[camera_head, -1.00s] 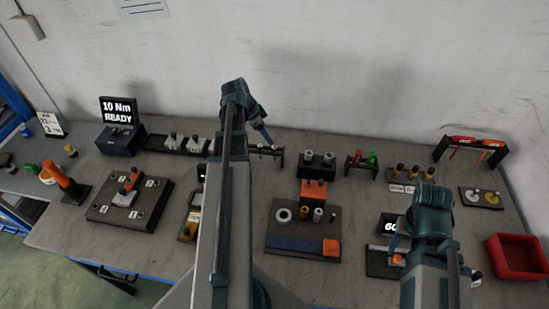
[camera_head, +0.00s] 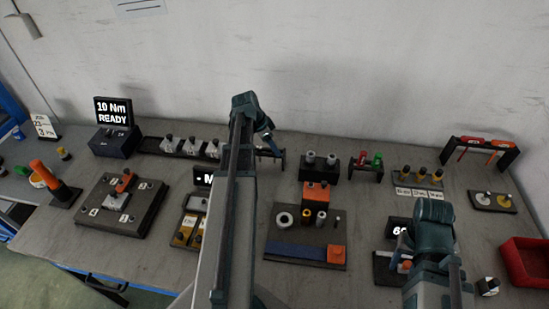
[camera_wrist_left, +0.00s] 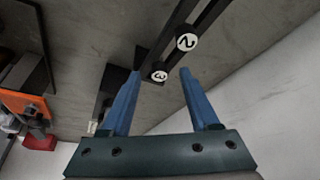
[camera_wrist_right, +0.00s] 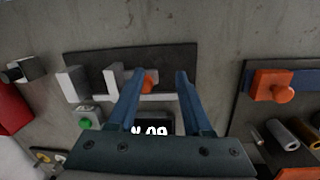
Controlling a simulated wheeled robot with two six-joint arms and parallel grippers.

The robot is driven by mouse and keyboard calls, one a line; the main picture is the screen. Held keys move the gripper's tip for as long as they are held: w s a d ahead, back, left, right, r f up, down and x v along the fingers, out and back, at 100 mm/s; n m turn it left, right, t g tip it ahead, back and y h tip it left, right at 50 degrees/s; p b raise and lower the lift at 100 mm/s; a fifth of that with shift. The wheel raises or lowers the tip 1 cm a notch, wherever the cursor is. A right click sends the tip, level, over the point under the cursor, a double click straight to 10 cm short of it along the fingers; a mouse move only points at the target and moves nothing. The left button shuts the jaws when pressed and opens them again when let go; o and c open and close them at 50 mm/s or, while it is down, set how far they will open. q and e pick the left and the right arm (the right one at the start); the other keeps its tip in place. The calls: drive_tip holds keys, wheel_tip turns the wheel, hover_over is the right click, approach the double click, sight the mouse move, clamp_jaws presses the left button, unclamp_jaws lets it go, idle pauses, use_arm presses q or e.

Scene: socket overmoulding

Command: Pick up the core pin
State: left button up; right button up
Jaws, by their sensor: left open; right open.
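A thin grey pin (camera_head: 336,222), which looks like the core pin, stands on the dark board (camera_head: 312,240) at the centre of the head view. It also shows at the right of the right wrist view (camera_wrist_right: 257,136). My left gripper (camera_head: 268,148) is at the back, over the end of the black rail; in the left wrist view its open blue fingers (camera_wrist_left: 160,72) frame a knob marked 3. My right gripper is largely hidden behind its arm in the head view; in the right wrist view its open, empty fingers (camera_wrist_right: 165,75) are over the dark fixture (camera_wrist_right: 200,60), left of the pin.
A rack with two grey-topped posts (camera_head: 318,168) stands further back. A red bin (camera_head: 528,265) is at the right edge.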

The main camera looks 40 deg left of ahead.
use_arm(q)
drive_tip(key=shift+r, duration=0.1)
drive_tip(key=shift+c, duration=0.3)
use_arm(e)
drive_tip(key=shift+r, duration=0.1)
use_arm(q)
clamp_jaws()
drive_tip(key=shift+r, duration=0.15)
use_arm(e)
drive_tip(key=shift+r, duration=0.15)
